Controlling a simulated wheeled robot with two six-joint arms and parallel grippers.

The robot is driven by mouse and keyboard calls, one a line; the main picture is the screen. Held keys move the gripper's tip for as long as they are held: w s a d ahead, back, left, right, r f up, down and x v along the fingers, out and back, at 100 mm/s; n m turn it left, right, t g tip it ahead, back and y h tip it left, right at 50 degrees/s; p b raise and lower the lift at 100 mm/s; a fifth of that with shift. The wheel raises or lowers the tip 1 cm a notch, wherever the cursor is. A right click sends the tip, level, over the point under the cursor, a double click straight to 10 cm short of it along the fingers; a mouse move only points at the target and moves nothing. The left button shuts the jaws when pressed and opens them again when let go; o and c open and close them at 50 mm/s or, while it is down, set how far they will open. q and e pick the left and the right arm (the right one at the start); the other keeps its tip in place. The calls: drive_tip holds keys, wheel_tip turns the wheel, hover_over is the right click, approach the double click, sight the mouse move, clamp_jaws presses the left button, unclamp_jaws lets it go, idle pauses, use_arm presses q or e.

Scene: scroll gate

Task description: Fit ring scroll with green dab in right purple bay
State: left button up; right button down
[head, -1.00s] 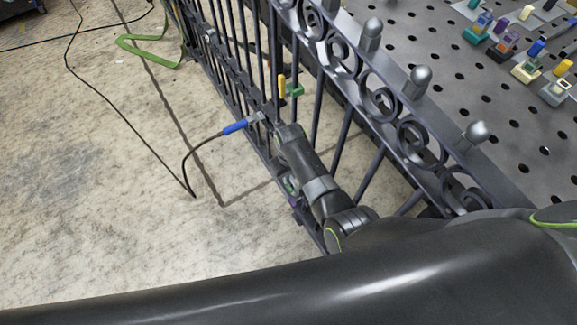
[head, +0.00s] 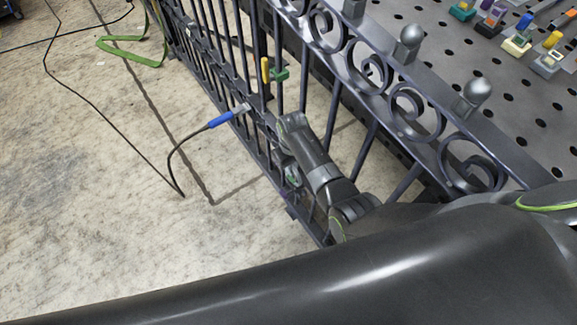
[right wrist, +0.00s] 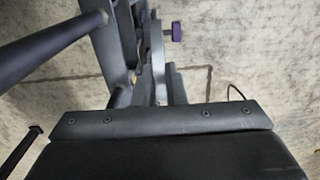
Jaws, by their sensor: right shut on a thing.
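In the head view, a small ring-shaped piece with green on it (head: 293,176) shows beside my right forearm, in front of the gate's lower bars. I take it for the ring scroll. A purple marker (head: 291,213) is on the gate just below it, and a purple block also shows in the right wrist view (right wrist: 172,31), right of the jaws. My right gripper (right wrist: 155,85) is shut on a thin grey piece seen nearly edge-on, likely the scroll. The jaws are mostly hidden in the head view. Whether the scroll touches the bay is unclear. My left gripper is out of view.
The dark gate (head: 370,70) with bars and scrolls runs diagonally beside a perforated table (head: 450,40) holding several coloured pieces. Yellow (head: 265,70) and green (head: 281,75) markers sit on the gate. A blue-handled cabled tool (head: 222,118) touches the gate's left side.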

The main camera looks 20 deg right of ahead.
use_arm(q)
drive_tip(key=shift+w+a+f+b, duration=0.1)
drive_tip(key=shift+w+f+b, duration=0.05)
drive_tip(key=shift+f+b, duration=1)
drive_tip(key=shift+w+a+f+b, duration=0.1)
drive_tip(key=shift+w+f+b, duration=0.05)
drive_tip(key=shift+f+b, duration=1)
use_arm(e)
drive_tip(key=shift+w+d+f, duration=0.1)
drive_tip(key=shift+d+f, duration=0.2)
drive_tip(key=shift+f, duration=0.65)
drive_tip(key=shift+w+d+f, duration=0.15)
drive_tip(key=shift+d+f, duration=0.1)
drive_tip(key=shift+f, duration=0.75)
drive_tip(key=shift+w+d+f, duration=0.1)
drive_tip(key=shift+d+f, duration=0.2)
drive_tip(key=shift+f, duration=0.65)
use_arm(q)
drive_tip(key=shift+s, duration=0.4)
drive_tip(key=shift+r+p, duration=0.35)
drive_tip(key=shift+p, duration=0.1)
use_arm(e)
drive_tip(key=shift+s, duration=0.1)
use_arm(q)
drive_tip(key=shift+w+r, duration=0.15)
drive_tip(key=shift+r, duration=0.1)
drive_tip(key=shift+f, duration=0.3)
use_arm(e)
drive_tip(key=shift+f, duration=0.5)
